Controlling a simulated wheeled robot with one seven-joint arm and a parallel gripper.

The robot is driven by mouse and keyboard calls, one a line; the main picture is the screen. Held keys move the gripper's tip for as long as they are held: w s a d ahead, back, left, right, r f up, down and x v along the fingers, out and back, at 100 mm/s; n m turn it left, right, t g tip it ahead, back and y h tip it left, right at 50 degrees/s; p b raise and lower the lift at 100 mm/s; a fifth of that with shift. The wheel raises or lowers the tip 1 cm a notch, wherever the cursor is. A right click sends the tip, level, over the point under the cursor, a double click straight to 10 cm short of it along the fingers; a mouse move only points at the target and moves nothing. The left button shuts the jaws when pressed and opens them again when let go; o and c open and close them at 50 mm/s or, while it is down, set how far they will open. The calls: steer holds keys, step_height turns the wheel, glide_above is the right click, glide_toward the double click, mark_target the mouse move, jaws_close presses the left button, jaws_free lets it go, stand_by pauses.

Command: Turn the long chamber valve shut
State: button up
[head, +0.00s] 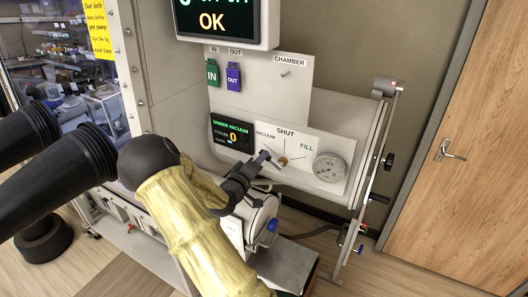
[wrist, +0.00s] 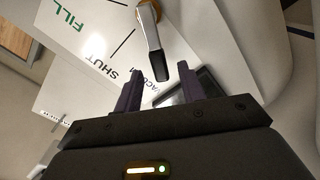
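The chamber valve shows in the head view as a small lever on a brass hub (head: 283,161), on a white plate marked VACUUM, SHUT and FILL. In the wrist view its metal lever (wrist: 153,36) has a dark tip and points away from the SHUT mark, toward the VACUUM side. My gripper (head: 268,158) is at the valve, its fingers near the lever in the head view. In the wrist view my gripper (wrist: 160,69) is open, with the two fingers apart and the lever tip in the gap between them. I cannot tell whether either finger touches it.
A round gauge (head: 330,167) sits right of the valve, and a small display (head: 233,134) reading UNDER VACUUM sits left. Green (head: 212,73) and purple (head: 233,76) IN and OUT tags hang above. A hinged door frame (head: 372,160) juts out at right.

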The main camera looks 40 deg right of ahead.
steer(key=p+x, duration=0.1)
steer(key=x, duration=0.2)
steer(key=shift+w+d, duration=0.1)
steer(key=shift+d, duration=0.2)
steer(key=shift+c, duration=0.4)
jaws_close()
steer(key=shift+w+a, duration=0.1)
steer(key=shift+a, duration=0.05)
